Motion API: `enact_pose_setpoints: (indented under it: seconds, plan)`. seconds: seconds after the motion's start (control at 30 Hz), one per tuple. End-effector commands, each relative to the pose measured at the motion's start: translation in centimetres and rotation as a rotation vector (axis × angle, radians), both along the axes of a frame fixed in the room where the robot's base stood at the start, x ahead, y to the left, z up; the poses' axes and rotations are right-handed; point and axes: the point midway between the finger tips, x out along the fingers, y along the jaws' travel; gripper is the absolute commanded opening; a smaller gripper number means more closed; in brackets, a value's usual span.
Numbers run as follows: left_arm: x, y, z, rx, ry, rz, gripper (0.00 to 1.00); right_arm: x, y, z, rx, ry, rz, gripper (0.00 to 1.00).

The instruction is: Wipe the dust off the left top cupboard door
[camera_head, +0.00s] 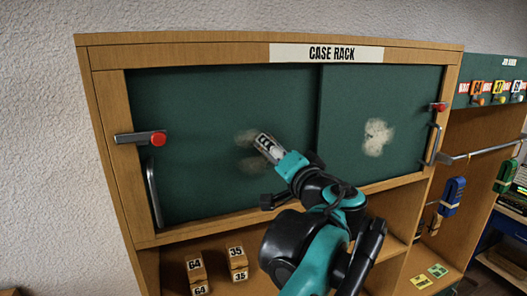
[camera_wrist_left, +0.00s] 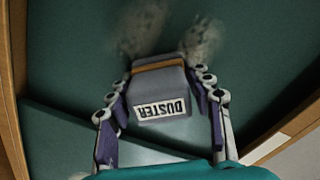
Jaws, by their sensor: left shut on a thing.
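The left top cupboard door (camera_head: 200,105) is a dark green sliding panel with a vertical metal handle (camera_head: 154,192). Pale dust (camera_head: 246,136) lies on it near its middle, in smudges partly hidden by my gripper. In the left wrist view two dust smudges (camera_wrist_left: 141,24) show just beyond the duster. My left gripper (camera_head: 264,142) is at the door's dusty area. It is shut on the grey duster (camera_wrist_left: 158,80), which has an orange stripe and a "DUSTER" label. I cannot tell whether the duster touches the door. My right gripper is not in view.
The right door (camera_head: 345,100) bears another pale dust patch (camera_head: 378,137). Red-knobbed latches (camera_head: 159,139) stick out at both sides of the case rack. Numbered wooden blocks (camera_head: 237,256) stand on the shelf below. A rail (camera_head: 480,151) and tool board are at right.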

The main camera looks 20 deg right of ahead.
Motion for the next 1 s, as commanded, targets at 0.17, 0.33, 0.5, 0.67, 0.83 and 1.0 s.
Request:
enact_pose_setpoints:
  seconds: [0.17,0.33,0.5,0.67,0.83,1.0]
  plan:
    - [0.0,-0.5,0.0,0.000,0.000,0.000,0.28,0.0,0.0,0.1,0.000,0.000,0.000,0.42]
    - [0.1,-1.8,0.1,0.000,0.000,-0.001,0.28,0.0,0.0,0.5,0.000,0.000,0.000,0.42]
    - [0.2,-3.4,0.0,0.000,-0.001,-0.001,0.28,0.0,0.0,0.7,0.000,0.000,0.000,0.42]
    - [0.2,-4.1,0.0,0.000,0.000,0.000,0.28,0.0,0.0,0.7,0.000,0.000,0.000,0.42]
    - [0.3,-4.1,0.7,0.000,0.000,0.000,0.28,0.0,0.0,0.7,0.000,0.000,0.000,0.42]
    - [0.3,-4.1,1.7,0.000,-0.001,0.001,0.28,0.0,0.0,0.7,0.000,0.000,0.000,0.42]
